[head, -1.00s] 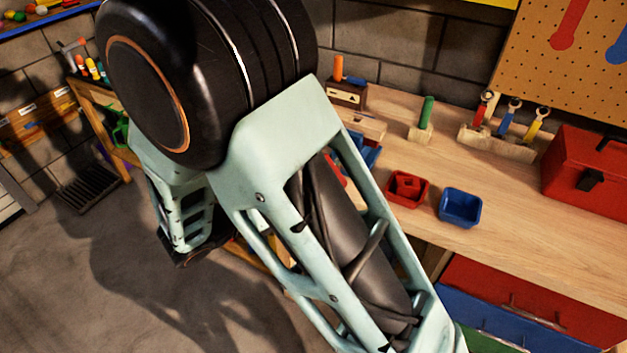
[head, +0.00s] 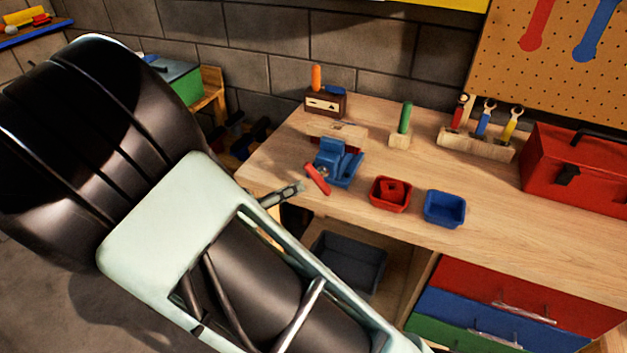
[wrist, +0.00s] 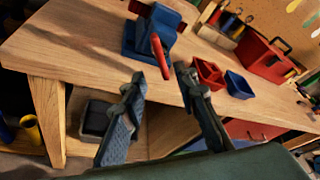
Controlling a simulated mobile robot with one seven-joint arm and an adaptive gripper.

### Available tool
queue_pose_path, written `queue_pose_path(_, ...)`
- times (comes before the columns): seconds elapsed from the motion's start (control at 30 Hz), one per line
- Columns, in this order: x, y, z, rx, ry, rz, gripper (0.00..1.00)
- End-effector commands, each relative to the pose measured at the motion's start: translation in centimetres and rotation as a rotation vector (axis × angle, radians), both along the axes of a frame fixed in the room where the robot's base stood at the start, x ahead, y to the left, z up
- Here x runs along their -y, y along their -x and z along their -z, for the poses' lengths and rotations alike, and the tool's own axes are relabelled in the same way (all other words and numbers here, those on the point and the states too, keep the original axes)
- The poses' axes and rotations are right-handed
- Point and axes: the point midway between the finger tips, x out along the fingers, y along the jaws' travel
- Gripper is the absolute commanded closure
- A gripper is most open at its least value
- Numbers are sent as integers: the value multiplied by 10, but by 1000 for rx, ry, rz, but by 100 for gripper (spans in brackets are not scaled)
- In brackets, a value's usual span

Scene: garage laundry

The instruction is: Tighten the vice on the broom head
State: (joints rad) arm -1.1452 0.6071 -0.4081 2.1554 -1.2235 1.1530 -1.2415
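The blue vice (head: 338,163) stands near the left front edge of the workbench, with a red handle (head: 317,179) on its front. In the wrist view the vice (wrist: 146,36) is at the upper middle, and its handle (wrist: 160,56) shows tilted between my fingers, beyond their tips. A pale wooden block (head: 338,131) shows just behind the vice; I cannot tell whether it is the broom head or whether the jaws hold it. My gripper (wrist: 163,80) is open and empty in front of the handle, apart from it. In the head view only part of it (head: 285,194) shows past my arm.
A red bin (head: 390,194) and a blue bin (head: 445,208) stand right of the vice. A red toolbox (head: 575,170) is farther right. The bench top (head: 520,220) has an open front edge, with a dark grey bin (head: 348,262) on a shelf below.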

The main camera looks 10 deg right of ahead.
Motion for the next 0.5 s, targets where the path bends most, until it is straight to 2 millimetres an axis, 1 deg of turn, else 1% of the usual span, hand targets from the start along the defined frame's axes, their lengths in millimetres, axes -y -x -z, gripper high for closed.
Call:
queue_pose_path(0.17, 19, -13, 7, -1, 4, 5, 72)
queue_pose_path(0.3, 39, -29, 15, 0, 4, 5, 72)
queue_pose_path(0.5, 64, -50, 25, 0, 3, 3, 72)
